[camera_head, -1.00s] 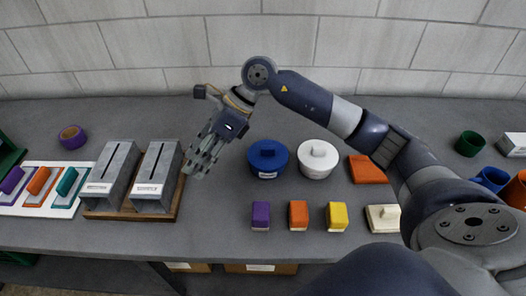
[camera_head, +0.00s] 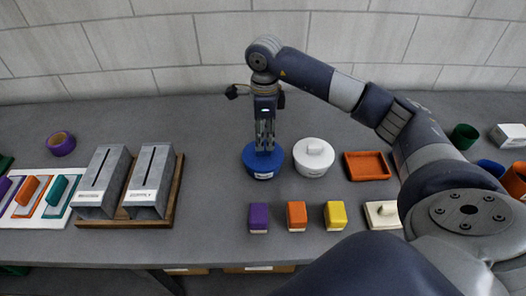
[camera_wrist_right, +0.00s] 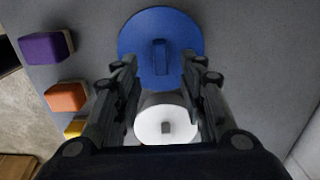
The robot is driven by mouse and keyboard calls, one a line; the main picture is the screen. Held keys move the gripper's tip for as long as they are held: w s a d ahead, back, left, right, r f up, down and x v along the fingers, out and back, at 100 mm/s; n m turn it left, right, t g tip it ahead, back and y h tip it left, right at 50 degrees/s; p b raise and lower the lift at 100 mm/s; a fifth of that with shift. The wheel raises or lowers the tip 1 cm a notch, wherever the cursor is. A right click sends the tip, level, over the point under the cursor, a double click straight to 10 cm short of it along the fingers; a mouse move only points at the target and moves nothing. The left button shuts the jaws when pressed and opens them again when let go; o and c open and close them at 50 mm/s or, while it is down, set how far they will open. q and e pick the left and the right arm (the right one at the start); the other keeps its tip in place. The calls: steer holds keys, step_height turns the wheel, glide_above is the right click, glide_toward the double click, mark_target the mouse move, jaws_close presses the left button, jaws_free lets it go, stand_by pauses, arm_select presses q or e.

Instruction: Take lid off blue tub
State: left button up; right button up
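The blue tub (camera_head: 250,168) stands on the grey bench with its blue lid on. In the right wrist view the round lid (camera_wrist_right: 135,50) has a raised bar handle (camera_wrist_right: 160,58) across its middle. My right gripper (camera_head: 265,148) points down over the tub and covers part of the lid in the head view. In the wrist view its two fingers (camera_wrist_right: 158,66) are apart, with the handle showing between and slightly beyond them. Nothing is held. Whether the fingers touch the lid cannot be told. My left gripper is not in view.
A white lidded tub (camera_head: 313,162) stands close right of the blue one. An orange tray (camera_head: 367,167) is further right. Purple (camera_head: 259,217), orange (camera_head: 297,215) and yellow (camera_head: 335,215) blocks sit in front. Grey metal holders (camera_head: 150,185) stand left on a wooden base.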

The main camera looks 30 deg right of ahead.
mark_target(263, 152)
step_height(263, 152, down, 4)
steer(key=shift+w+a+r+p, duration=0.1)
steer(key=shift+r+p, duration=0.15)
steer(key=shift+p, duration=0.7)
steer(key=shift+f, duration=0.65)
jaws_close()
steer(key=shift+r, duration=0.1)
